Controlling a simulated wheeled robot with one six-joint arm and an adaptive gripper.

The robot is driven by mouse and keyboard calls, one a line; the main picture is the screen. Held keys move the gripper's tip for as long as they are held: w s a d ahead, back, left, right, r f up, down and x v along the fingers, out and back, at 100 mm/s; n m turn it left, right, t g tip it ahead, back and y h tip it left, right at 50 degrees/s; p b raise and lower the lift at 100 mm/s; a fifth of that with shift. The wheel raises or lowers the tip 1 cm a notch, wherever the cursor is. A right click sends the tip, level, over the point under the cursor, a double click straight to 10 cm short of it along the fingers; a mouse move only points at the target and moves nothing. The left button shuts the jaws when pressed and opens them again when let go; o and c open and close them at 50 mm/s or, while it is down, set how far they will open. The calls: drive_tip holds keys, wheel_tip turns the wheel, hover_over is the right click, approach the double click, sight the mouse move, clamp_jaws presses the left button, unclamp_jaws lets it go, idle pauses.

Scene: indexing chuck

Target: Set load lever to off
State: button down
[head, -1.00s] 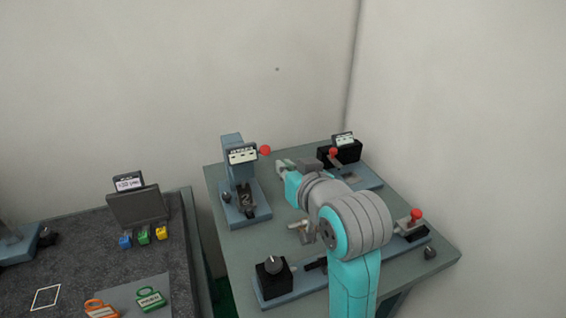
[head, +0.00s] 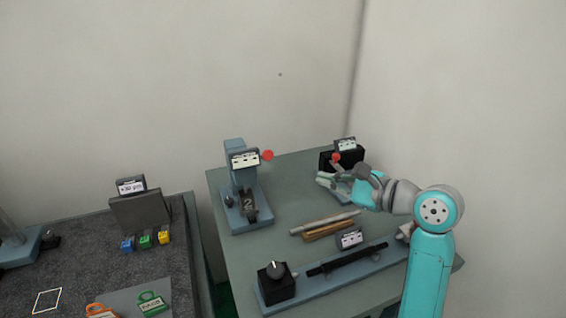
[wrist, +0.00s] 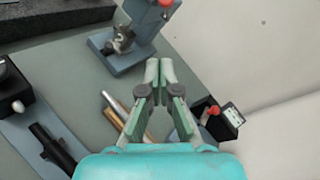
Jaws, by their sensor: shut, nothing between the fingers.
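Three levers with red knobs belong to this bench; which is the load lever I cannot tell, as the labels are too small to read. One red knob (head: 336,156) stands at the black box device (head: 350,158) at the back right; it also shows in the wrist view (wrist: 214,111), right of my fingers. Another red knob (head: 267,155) sticks out from the upright blue device (head: 236,160) at the left. The third, at the front right, is hidden behind my arm. My gripper (head: 322,178) is shut and empty, pointing left, just in front of the black box device.
A rail fixture with a dark dial (head: 275,281) and a black bar (head: 347,260) lies along the front. A grey rod (head: 325,222) and a brown rod (head: 330,231) lie mid-bench. The left table (head: 80,245) holds coloured blocks and tags. Walls close the back and right.

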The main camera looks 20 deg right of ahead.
drive_tip(key=w+a+m, duration=0.1)
drive_tip(key=w+a, duration=0.5)
drive_tip(key=w, duration=0.4)
drive_tip(key=shift+a+m, duration=0.3)
drive_tip(key=shift+a, duration=0.1)
drive_tip(key=shift+f, duration=0.1)
drive_tip(key=shift+w, duration=0.15)
drive_tip(key=shift+r, duration=0.3)
